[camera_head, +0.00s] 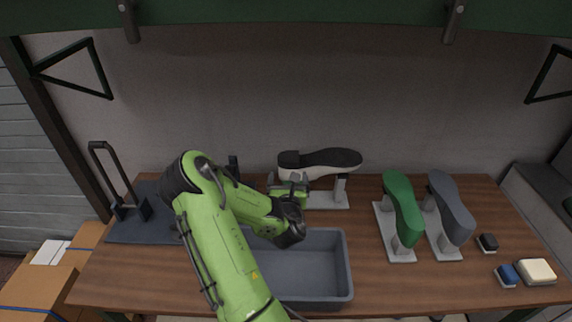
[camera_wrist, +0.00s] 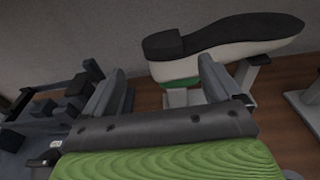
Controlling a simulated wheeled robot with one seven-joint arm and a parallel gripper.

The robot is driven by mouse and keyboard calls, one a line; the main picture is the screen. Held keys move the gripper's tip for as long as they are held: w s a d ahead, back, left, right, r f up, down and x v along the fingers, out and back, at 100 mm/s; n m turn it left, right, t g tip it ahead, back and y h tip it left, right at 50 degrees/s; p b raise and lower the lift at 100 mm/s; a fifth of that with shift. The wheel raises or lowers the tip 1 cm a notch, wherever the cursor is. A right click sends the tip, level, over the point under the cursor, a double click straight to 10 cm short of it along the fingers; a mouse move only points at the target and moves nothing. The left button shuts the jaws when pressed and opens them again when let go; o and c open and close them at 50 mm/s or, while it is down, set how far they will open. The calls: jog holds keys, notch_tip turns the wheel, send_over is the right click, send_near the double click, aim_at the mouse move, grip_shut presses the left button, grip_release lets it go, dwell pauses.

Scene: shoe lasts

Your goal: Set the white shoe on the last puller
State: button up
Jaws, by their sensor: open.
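The white shoe (camera_head: 322,163) is sole up, its dark sole on top, on a stand with a grey base plate (camera_head: 325,200) at the back middle of the bench. In the wrist view the white shoe (camera_wrist: 235,46) lies across the upper right, with a green part under its heel end. My gripper (camera_head: 290,183) is open and empty, at the heel end of the shoe; in the wrist view its fingers (camera_wrist: 160,84) are spread just below the heel. The likely last puller, a dark device with a tall looped handle (camera_head: 113,165), stands at the left; my arm hides part of that area.
A grey bin (camera_head: 347,270) sits at the front middle, partly behind my arm. A green last (camera_head: 402,205) and a grey last (camera_head: 450,208) stand on plates to the right. Brushes and a cream block (camera_head: 537,271) lie at the far right. A shelf edge (camera_head: 290,14) hangs above.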

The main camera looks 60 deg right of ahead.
aim_at(288, 159)
jog(key=b+x, duration=0.3)
jog(key=x, duration=0.8)
jog(key=shift+d+f, duration=0.2)
jog(key=shift+w, duration=0.1)
jog(key=c, duration=1)
jog(key=shift+c, duration=0.2)
